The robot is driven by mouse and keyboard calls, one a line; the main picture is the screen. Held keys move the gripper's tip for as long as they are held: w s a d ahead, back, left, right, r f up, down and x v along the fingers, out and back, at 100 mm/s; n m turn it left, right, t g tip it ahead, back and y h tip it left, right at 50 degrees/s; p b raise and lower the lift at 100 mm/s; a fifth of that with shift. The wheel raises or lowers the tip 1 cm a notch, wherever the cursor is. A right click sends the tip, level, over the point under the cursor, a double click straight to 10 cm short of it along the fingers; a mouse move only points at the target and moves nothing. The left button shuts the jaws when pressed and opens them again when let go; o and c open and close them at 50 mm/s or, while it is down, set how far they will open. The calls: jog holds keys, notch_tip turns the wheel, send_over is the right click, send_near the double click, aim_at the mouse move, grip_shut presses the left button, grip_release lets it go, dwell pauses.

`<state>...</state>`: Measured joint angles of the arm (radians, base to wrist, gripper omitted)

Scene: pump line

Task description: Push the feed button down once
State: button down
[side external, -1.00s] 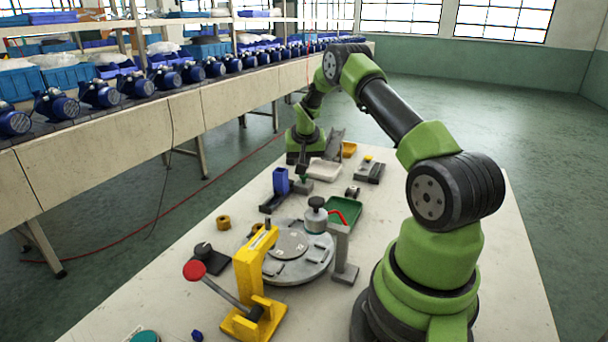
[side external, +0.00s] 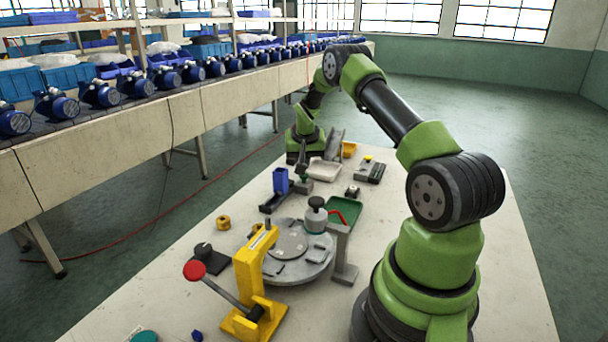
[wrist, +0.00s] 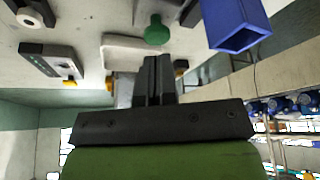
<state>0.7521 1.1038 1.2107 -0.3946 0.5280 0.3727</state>
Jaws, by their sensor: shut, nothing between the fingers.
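A green round-headed button (wrist: 157,30) stands on a grey base, upper middle in the wrist view. In the side view the button (side external: 303,177) is small, just below my gripper. The pictures show no label, so I cannot read whether it is the feed button. My gripper (wrist: 155,58) is shut and empty, its fingertips close to the button in the wrist view. In the side view my gripper (side external: 302,165) points down above the button. I cannot tell whether they touch. Another box carries a yellow button (side external: 367,157); it also shows in the wrist view (wrist: 70,82).
A blue open-topped holder (side external: 280,181) stands left of the button; it also shows in the wrist view (wrist: 238,25). A white tray (side external: 324,171) lies behind. A green tray (side external: 345,210), a round turntable (side external: 297,272) and a yellow lever press (side external: 254,270) stand nearer the camera.

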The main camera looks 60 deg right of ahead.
jog(key=shift+w+d, duration=0.1)
jog(key=shift+d, duration=0.05)
jog(key=shift+f, duration=0.2)
jog(key=shift+f, duration=1.4)
dwell(0.5)
jog(key=shift+r, duration=3.75)
